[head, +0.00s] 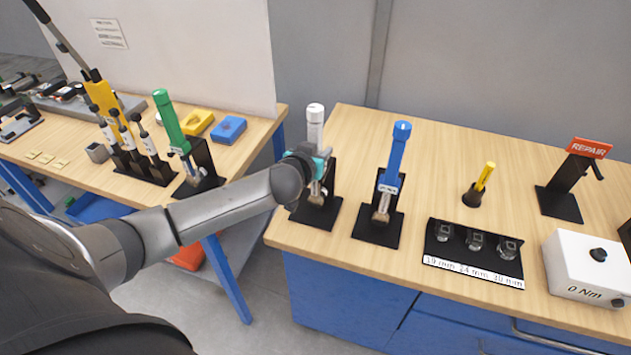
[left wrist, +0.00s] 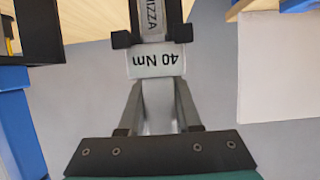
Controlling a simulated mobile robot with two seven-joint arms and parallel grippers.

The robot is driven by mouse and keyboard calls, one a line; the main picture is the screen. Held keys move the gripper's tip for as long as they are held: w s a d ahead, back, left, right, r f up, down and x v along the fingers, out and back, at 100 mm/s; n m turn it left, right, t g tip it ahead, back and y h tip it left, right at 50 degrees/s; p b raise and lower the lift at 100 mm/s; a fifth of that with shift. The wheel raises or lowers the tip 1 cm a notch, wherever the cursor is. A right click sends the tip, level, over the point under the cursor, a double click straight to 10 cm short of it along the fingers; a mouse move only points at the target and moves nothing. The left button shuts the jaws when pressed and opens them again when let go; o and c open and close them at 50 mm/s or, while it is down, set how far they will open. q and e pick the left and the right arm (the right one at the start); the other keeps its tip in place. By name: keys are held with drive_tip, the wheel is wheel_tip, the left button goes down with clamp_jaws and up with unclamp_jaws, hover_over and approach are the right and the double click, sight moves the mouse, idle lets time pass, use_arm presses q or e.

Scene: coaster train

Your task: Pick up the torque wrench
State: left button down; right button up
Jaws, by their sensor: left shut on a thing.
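A torque wrench with a white-grey handle (head: 315,132) stands upright at its black stand (head: 325,214) near the left end of the right bench. In the left wrist view its shaft carries an upside-down "40 Nm" label (left wrist: 156,63). My left gripper (head: 322,160) is shut on this wrench below the handle, and its two dark fingertips (left wrist: 151,38) sit either side of the shaft. I cannot tell whether the wrench is clear of the stand. A blue-handled wrench (head: 396,155) stands to the right, and a green-handled one (head: 171,122) on the left bench. My right gripper is not in view.
The left bench holds a yellow tool (head: 102,95). A gap separates the benches.

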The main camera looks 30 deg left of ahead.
sight(319, 139)
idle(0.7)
use_arm(q)
drive_tip(key=shift+w+r, duration=0.1)
drive_tip(key=shift+r, duration=0.1)
drive_tip(key=shift+r, duration=0.4)
drive_tip(key=shift+s+r, duration=0.15)
drive_tip(key=shift+r, duration=0.5)
drive_tip(key=shift+s+r, duration=0.15)
drive_tip(key=shift+r, duration=0.5)
drive_tip(key=s+d, duration=0.2)
drive_tip(key=s, duration=0.6)
drive_tip(key=s+d+b, duration=0.1)
drive_tip(key=s+d, duration=0.1)
drive_tip(key=s, duration=0.7)
drive_tip(key=c, duration=1.2)
unclamp_jaws()
clamp_jaws()
